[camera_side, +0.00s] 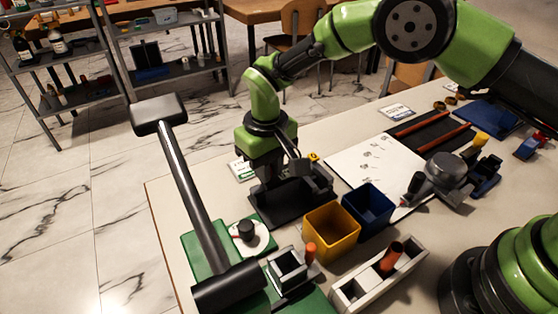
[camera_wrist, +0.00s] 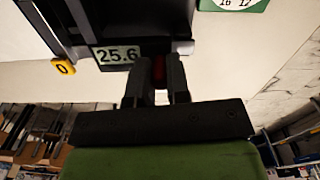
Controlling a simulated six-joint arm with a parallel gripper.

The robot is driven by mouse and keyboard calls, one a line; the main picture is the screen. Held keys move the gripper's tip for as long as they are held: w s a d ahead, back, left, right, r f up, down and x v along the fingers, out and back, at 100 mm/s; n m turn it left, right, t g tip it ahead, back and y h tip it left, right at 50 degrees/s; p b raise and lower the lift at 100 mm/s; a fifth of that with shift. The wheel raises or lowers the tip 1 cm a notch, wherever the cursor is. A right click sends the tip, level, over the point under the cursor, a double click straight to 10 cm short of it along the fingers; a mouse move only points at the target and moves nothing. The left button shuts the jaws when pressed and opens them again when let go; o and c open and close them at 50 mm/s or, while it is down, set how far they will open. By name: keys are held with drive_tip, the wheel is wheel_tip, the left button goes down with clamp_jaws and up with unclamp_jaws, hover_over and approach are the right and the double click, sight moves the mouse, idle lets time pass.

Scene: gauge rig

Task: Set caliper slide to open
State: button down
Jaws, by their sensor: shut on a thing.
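The caliper is a black device on a dark base plate (camera_side: 285,205) on the table, in the middle of the side view. In the wrist view its dark body (camera_wrist: 110,20) fills the top, with a display (camera_wrist: 117,56) reading 25.6 and a yellow tag (camera_wrist: 63,67) marked 0. My gripper (camera_side: 275,180) is down at the caliper; its fingertips are hard to make out from the side. In the wrist view my gripper (camera_wrist: 156,78) is shut on a small dark red piece (camera_wrist: 159,70), apparently the slide's grip, just right of the display. The fingers hide most of this piece.
A yellow bin (camera_side: 332,232) and a blue bin (camera_side: 368,210) stand close to the right of the caliper. A green board with a dial (camera_side: 247,235) lies in front, with a black hammer-shaped post (camera_side: 190,185) at left. A white holder (camera_side: 380,275) stands front right.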

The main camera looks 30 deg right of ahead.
drive_tip(key=shift+a, duration=1.25)
drive_tip(key=c, duration=1.1)
unclamp_jaws()
drive_tip(key=shift+r, duration=0.15)
wheel_tip(320, 180, up, 10)
drive_tip(key=shift+d, duration=0.1)
